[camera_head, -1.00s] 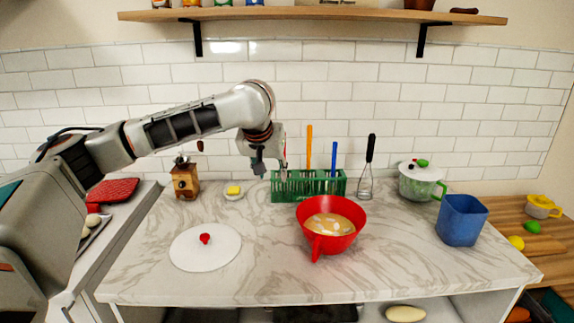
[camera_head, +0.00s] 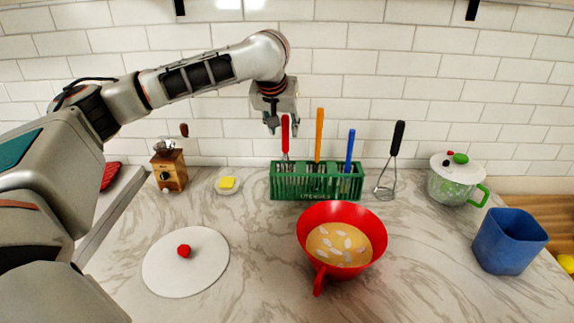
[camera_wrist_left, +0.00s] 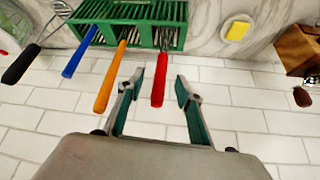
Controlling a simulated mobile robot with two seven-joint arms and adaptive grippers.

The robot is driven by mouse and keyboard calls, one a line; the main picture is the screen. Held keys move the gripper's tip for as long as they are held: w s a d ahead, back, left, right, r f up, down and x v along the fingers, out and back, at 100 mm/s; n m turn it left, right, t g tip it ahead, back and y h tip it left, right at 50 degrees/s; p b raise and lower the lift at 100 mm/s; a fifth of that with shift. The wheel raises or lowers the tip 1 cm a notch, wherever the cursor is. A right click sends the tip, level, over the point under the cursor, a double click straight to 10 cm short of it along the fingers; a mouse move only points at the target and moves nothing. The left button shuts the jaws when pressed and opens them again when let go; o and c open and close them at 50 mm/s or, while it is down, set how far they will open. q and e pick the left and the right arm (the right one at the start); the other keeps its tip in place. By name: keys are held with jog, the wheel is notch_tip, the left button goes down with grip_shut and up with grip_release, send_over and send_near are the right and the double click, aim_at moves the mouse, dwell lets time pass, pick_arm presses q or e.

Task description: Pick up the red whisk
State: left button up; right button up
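The red whisk (camera_head: 285,133) stands upright in the left part of the green rack (camera_head: 316,183), its red handle pointing up and its wire end down inside. My left gripper (camera_head: 283,125) is directly above the handle, pointing down. In the left wrist view the gripper (camera_wrist_left: 158,88) is open, and the red whisk's handle (camera_wrist_left: 160,80) reaches between the two fingers, nearer the left one. I see no clear contact. My right gripper is in neither view.
Orange (camera_head: 319,133) and blue (camera_head: 350,150) handled utensils stand close by in the rack. A red bowl (camera_head: 312,218) stands in front. White tiled wall (camera_head: 400,65) is close behind.

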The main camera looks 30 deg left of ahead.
aim_at(284, 133)
pick_arm(q)
jog(key=x, duration=0.6)
jog(key=shift+w+a+f, duration=0.1)
jog(key=shift+w+a, duration=0.25)
jog(key=shift+w, duration=0.05)
grip_shut()
